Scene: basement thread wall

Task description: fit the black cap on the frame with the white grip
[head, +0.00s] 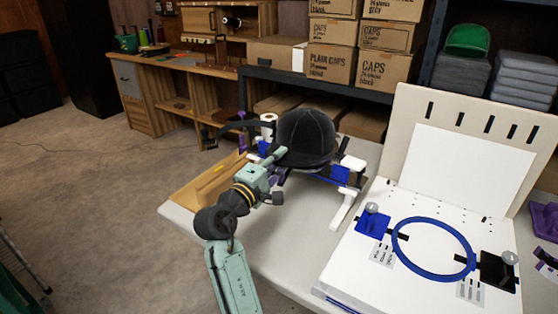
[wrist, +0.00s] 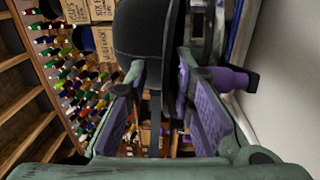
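The black cap (head: 305,138) sits upright at the frame with blue parts (head: 340,175), which it largely hides; how fully it is seated cannot be told. A white grip (head: 352,162) shows at the cap's right side. My gripper (head: 277,176) is at the cap's lower left, close to it. In the wrist view the cap (wrist: 140,30) fills the upper middle. The purple-padded fingers of my gripper (wrist: 161,75) stand apart, with a dark strip of the cap or frame between them; I see no clear contact.
A white board with a blue hoop (head: 397,245) lies to the right on the pale table (head: 275,255). An upright pegboard (head: 470,150) stands behind it. Cardboard boxes (head: 330,62) fill the shelf behind. A wooden tray (head: 208,185) lies at the table's left edge.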

